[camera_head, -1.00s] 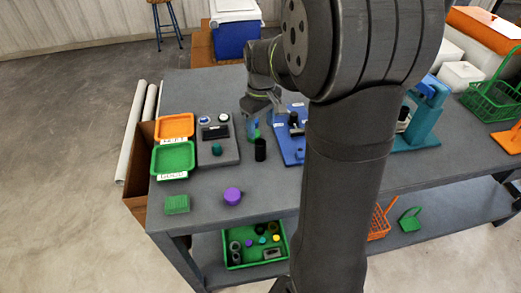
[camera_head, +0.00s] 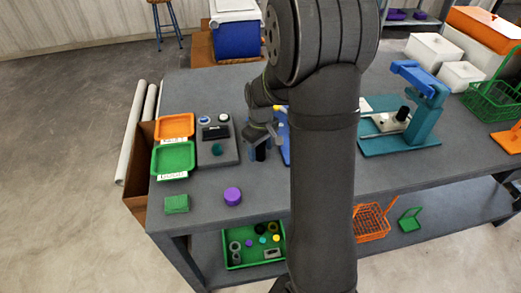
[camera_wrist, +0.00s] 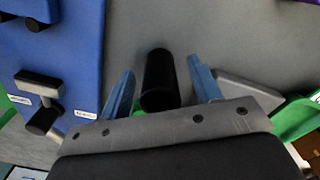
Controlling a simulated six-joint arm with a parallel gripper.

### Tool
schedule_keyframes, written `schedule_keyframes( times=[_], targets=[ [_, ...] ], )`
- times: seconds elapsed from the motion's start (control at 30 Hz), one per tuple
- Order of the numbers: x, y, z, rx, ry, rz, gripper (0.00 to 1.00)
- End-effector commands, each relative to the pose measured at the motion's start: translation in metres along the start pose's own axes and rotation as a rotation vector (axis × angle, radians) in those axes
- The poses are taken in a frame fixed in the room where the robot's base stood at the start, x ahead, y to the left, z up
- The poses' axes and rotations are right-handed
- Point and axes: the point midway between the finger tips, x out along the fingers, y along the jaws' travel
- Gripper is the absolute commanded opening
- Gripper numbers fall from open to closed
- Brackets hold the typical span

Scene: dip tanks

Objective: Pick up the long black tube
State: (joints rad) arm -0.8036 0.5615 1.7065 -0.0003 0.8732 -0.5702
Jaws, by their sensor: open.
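The long black tube (camera_wrist: 160,78) stands on the grey table and shows in the wrist view between the two blue fingers of my gripper (camera_wrist: 161,88). The fingers are open, with a gap on each side of the tube. In the head view my gripper (camera_head: 262,140) is low over the table, and the black tube (camera_head: 260,154) shows just below it, partly hidden by the gripper. I cannot tell how far down the fingers reach along the tube.
A grey block with buttons (camera_head: 217,150) and a green tray (camera_head: 173,158) are to the left. A blue board (camera_wrist: 60,60) is beside my gripper in the wrist view. A purple cylinder (camera_head: 232,195) stands nearer the front edge. A teal stand (camera_head: 425,115) is to the right.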

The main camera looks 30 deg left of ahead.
Motion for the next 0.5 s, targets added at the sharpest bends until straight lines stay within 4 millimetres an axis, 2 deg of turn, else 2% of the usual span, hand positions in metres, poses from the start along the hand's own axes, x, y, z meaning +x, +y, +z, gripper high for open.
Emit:
schedule_keyframes(
  times=[0.1,0.3,0.4,0.5],
  targets=[
    [-0.0004,0.0,0.0,0.0,0.0,0.0,0.56],
    [-0.0006,0.0,0.0,0.0,0.0,0.0,0.16],
    [-0.0009,0.0001,-0.0002,0.0,0.001,0.0,0.01],
    [-0.001,0.0001,-0.0002,0.0,0.001,0.0,0.01]
  ],
)
